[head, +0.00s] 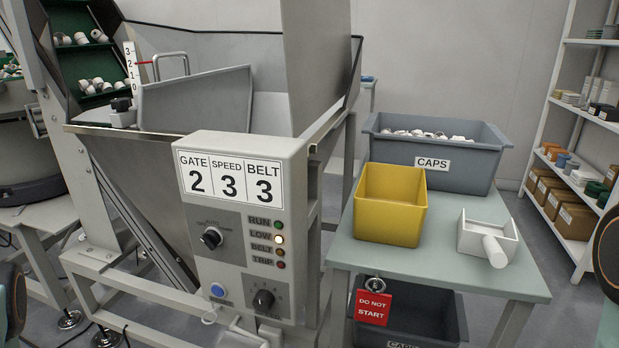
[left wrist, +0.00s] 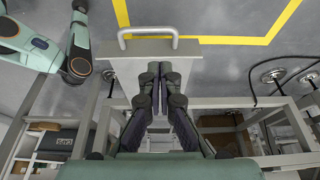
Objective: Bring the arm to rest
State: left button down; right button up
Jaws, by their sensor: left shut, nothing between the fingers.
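My left gripper (left wrist: 165,75) shows in the left wrist view with its two dark fingers close together, shut and empty. Beyond the fingertips lies a grey metal plate with a bar handle (left wrist: 148,32); I cannot tell the gap between them. In the head view neither gripper shows. Only small parts of my own arms show at the left and right edges. In the left wrist view a pale green jointed limb of mine is at the upper left, with no gripper to be made out on it.
A control panel (head: 245,165) reads GATE 2, SPEED 3, BELT 3, with the LOW lamp lit. Right of it a green table (head: 465,268) holds a yellow bin (head: 390,215), a grey CAPS bin (head: 470,180) and a white scoop (head: 482,235). A red DO NOT START tag (head: 372,307) hangs there.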

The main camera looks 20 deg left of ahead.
pick_arm(q)
jog(key=s+d+r+n+g+p, duration=0.2)
jog(key=d+r, duration=0.2)
jog(key=d, duration=0.3)
jog(key=s+d+r+n+g+p, duration=0.1)
jog(key=d+r+n+g, duration=0.1)
jog(key=d+r, duration=0.35)
jog(key=w+d+r+m+p, duration=0.1)
jog(key=w+d+r+p, duration=0.1)
jog(key=r, duration=0.4)
jog(key=w+d+r+m+p, duration=0.2)
jog(key=d+r+p, duration=0.1)
jog(key=d+r, duration=0.2)
jog(key=shift+w+r, duration=0.25)
jog(key=shift+r, duration=0.15)
jog(key=shift+d, duration=0.2)
